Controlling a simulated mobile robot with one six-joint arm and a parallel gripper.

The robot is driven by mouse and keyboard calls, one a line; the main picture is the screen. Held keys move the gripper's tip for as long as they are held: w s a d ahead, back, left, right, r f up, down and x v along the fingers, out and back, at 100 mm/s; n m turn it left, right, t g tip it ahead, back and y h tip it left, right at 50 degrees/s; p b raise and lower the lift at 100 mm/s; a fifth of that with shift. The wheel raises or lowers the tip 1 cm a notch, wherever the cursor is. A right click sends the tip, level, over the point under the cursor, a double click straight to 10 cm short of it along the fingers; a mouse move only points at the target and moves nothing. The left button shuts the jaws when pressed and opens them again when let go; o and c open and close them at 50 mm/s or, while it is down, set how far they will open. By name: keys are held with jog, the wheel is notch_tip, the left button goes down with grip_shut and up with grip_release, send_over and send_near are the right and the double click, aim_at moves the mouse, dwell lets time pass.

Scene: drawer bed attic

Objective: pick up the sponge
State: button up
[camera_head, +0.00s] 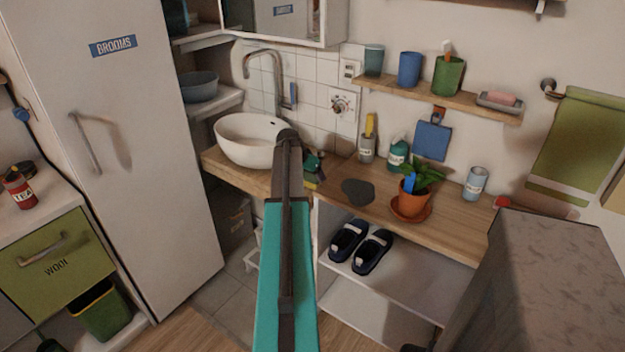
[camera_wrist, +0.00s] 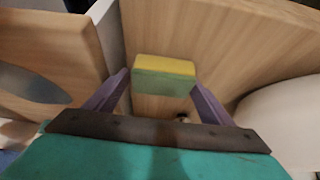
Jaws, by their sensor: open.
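The sponge (camera_wrist: 164,74) is a small block, yellow on one side and green on the other, on a light wood surface in the wrist view. My gripper (camera_wrist: 158,78) is open, with its two purple fingers apart. The sponge shows between and just past the fingertips, a little nearer the right one. I cannot tell whether either finger touches it.
A white basin (camera_head: 245,139) stands left of my arm on the wooden counter (camera_head: 447,226). Slippers (camera_head: 360,246) lie on the shelf below.

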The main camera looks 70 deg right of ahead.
aim_at(311, 176)
dwell(0.4)
jog(key=c, duration=0.8)
jog(key=shift+r+b, duration=0.55)
jog(key=shift+r, duration=4.5)
jog(key=o, duration=0.5)
jog(key=shift+c, duration=0.6)
